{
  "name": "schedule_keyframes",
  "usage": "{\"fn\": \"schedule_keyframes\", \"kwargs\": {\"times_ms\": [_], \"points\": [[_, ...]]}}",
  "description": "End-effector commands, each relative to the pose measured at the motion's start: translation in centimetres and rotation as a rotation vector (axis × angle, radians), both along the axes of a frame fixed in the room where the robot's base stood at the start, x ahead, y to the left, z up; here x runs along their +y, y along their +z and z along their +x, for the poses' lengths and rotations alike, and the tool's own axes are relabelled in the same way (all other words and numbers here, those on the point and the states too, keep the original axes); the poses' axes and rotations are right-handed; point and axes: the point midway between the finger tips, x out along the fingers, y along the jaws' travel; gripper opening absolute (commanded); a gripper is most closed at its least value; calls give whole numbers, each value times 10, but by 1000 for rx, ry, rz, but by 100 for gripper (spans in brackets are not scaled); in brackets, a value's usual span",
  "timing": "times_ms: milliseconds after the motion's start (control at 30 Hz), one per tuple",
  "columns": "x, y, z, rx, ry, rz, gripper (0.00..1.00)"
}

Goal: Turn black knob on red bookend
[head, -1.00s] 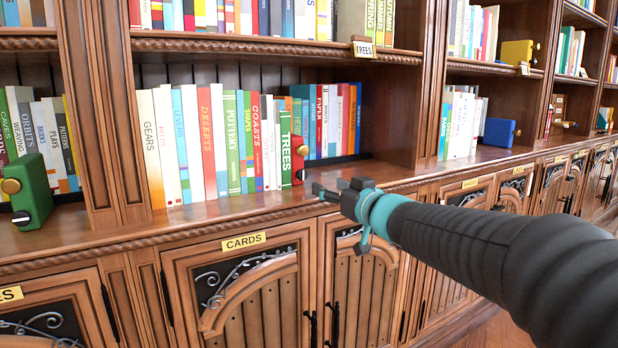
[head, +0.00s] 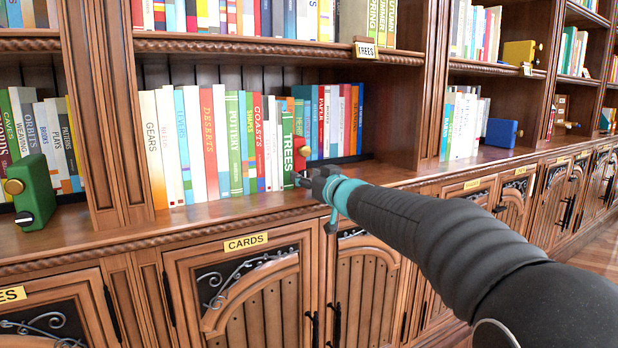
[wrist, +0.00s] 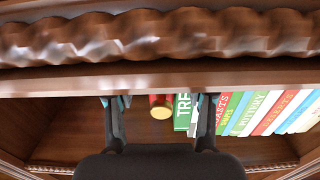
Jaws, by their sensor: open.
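The red bookend (head: 299,150) stands upright at the right of the green TREES book on the middle shelf. A round gold knob (head: 305,151) sits on its upper part. My gripper (head: 304,179) is at the lower part of the bookend in the head view, over the shelf's front edge. There the black knob cannot be told apart from the dark fingers. In the wrist view my open gripper (wrist: 160,103) has one finger at each side, with the red bookend (wrist: 155,99) and its gold knob (wrist: 161,112) between them. Contact cannot be told.
A row of books (head: 215,145) fills the shelf left of the bookend. The wooden shelf edge (head: 230,212) runs below my gripper. A green bookend (head: 34,190) stands at left and a blue one (head: 502,132) at right. Cabinet doors are below.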

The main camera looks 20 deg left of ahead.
Motion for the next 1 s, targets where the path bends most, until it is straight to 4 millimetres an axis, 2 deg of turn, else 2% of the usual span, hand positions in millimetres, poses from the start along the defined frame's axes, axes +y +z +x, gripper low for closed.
{"fn": "schedule_keyframes", "kwargs": {"times_ms": [67, 300, 667, 1000], "points": [[0, 0, 0, 0, 0, 0, 54], [0, 0, 0, 0, 0, 0, 0], [0, 1, 0, -30, 0, -25, 0], [1, 2, -1, -200, 1, -167, 0]]}}
